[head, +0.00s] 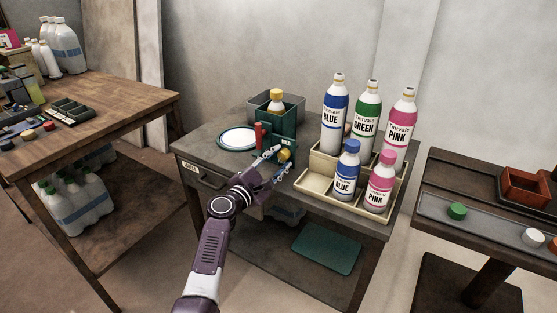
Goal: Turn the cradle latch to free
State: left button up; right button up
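A dark green cradle (290,127) stands on the grey-topped bench, with an upright red handle (258,134) at its left side. A yellow knob (285,155) shows low on its front; I cannot tell which of these parts is the latch. A bottle with a yellow cap (276,94) stands upright at the cradle, its lower part hidden. My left gripper (281,159) is in front of the cradle. Its fingers are spread, one above and one below the yellow knob; contact is not clear. My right gripper is not in view.
A cream tiered rack (322,164) with several labelled bottles stands close on the right. A grey bin (293,101) is behind. A side table (435,184) holds loose caps at far right.

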pick_arm(q)
jog(key=shift+o, duration=0.4)
jog(key=v, duration=1.2)
